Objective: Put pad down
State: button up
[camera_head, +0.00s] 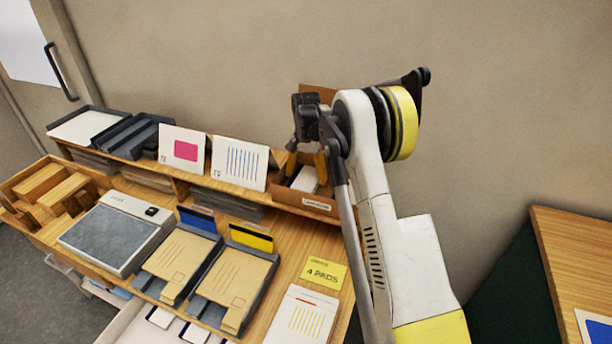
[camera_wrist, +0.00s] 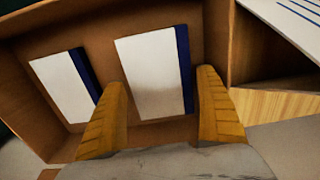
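A white pad with a dark blue edge (camera_wrist: 150,75) lies in a brown cardboard box in the wrist view, between my two yellow-brown fingers. My gripper (camera_wrist: 160,90) is open, with a narrow gap visible on each side of this pad. A second white pad with a blue edge (camera_wrist: 60,85) lies to its left in the same box (camera_wrist: 95,30). In the head view the box (camera_head: 317,206) is on the raised shelf, with a white pad (camera_head: 306,179) partly visible inside. My arm covers the box's right part, and my fingers are largely hidden there.
Two standing cards, one with a pink square (camera_head: 184,151) and one with blue stripes (camera_head: 238,164), are left of the box. A yellow "4 PADS" note (camera_head: 323,272), a striped card (camera_head: 302,317) and envelope trays (camera_head: 235,282) lie below. A grey scale (camera_head: 112,238) stands left.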

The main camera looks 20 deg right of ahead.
aim_at(306, 177)
notch_tip(306, 177, up, 14)
jog(key=f+p, duration=0.1)
jog(key=p, duration=0.2)
jog(key=s+a+r+n+t, duration=0.2)
jog(key=s+a+r, duration=0.3)
jog(key=r, duration=0.4)
jog(key=s+a+r+n+t, duration=0.1)
jog(key=s+a+r, duration=0.15)
jog(key=s, duration=0.35)
jog(key=s+a+r+n+t, duration=0.1)
jog(key=s+a+r+n, duration=0.15)
jog(key=s, duration=0.45)
jog(key=s+a+f+n+t, duration=0.1)
jog(key=s+a+f, duration=0.1)
jog(key=s, duration=0.7)
jog(key=s+a+f+n+t, duration=0.2)
jog(key=s+f, duration=0.1)
jog(key=s, duration=0.6)
jog(key=shift+s+a+f, duration=0.2)
jog(key=shift+a+f, duration=0.1)
jog(key=shift+a, duration=0.05)
jog(key=shift+n, duration=0.25)
